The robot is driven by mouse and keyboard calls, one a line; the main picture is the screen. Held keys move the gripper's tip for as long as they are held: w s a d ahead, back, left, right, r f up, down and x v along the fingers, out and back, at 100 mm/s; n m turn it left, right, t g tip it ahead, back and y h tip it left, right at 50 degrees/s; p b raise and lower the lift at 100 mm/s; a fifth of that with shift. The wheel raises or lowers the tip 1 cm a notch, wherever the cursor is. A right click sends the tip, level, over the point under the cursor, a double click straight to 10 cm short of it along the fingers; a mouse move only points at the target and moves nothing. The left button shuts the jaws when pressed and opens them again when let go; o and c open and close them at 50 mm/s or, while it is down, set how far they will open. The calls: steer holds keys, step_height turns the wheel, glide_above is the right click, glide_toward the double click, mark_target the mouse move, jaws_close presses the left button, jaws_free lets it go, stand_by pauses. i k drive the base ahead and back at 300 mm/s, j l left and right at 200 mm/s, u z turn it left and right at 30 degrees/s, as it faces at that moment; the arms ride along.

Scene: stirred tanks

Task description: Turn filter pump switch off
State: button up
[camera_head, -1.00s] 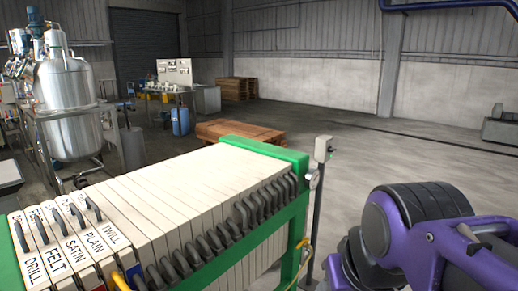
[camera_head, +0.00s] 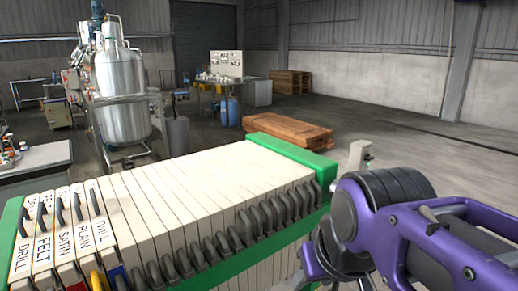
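A filter press with a green frame (camera_head: 296,154) and a row of white plates (camera_head: 200,188) fills the lower left and middle. Its near plates are labelled DRILL, FELT, SATIN, PLAIN and TWILL. A small pale grey box on a post (camera_head: 357,154) stands just beyond the frame's right end, partly behind my arm. I cannot tell whether it carries the filter pump switch, and no switch lever or its position can be made out. My purple and dark arm covers the lower right. My gripper's fingertips are not visible.
A steel stirred tank (camera_head: 121,95) on a frame stands at the back left. A grey bench (camera_head: 40,160) is at the left edge. A wooden pallet stack (camera_head: 289,130) lies behind the press. Open concrete floor (camera_head: 420,150) stretches to the right.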

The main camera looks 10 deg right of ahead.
mark_target(367, 158)
steer(key=i+l, duration=0.15)
steer(key=l, duration=0.25)
steer(key=i+l+u, duration=0.15)
steer(key=l, duration=0.2)
steer(key=i+l, duration=0.2)
steer(key=l, duration=0.2)
steer(key=i+l+u, duration=0.15)
steer(key=l, duration=0.25)
